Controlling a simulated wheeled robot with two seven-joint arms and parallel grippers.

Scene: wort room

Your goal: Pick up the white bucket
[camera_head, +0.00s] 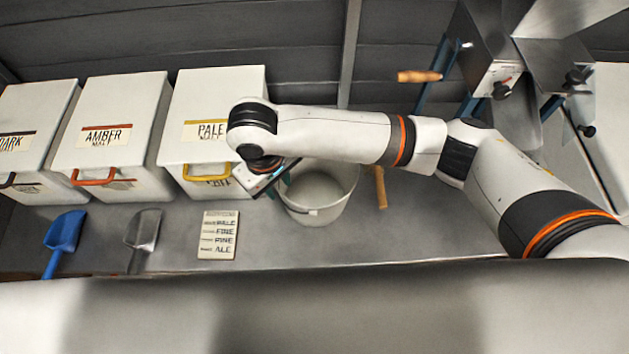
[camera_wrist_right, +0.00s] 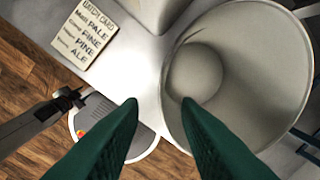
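The white bucket (camera_head: 322,197) stands upright and open on the grey counter, and its inside looks empty. It fills the right side of the right wrist view (camera_wrist_right: 250,70). My right gripper (camera_head: 283,184) is at the bucket's left rim in the head view, partly hidden by my wrist. In the right wrist view its two green fingers (camera_wrist_right: 159,104) are apart, with the bucket's near rim showing between the tips. One finger overlaps the bucket's inside and the other lies outside it. I cannot tell whether either touches. My left gripper is not in view.
Malt bins marked dark (camera_head: 30,110), amber (camera_head: 110,110) and pale (camera_head: 213,100) stand at the left. A batch card (camera_head: 218,235), metal scoop (camera_head: 143,232) and blue scoop (camera_head: 65,233) lie before them. A wooden handle (camera_head: 380,186) is right of the bucket. A mill (camera_head: 495,60) stands back right.

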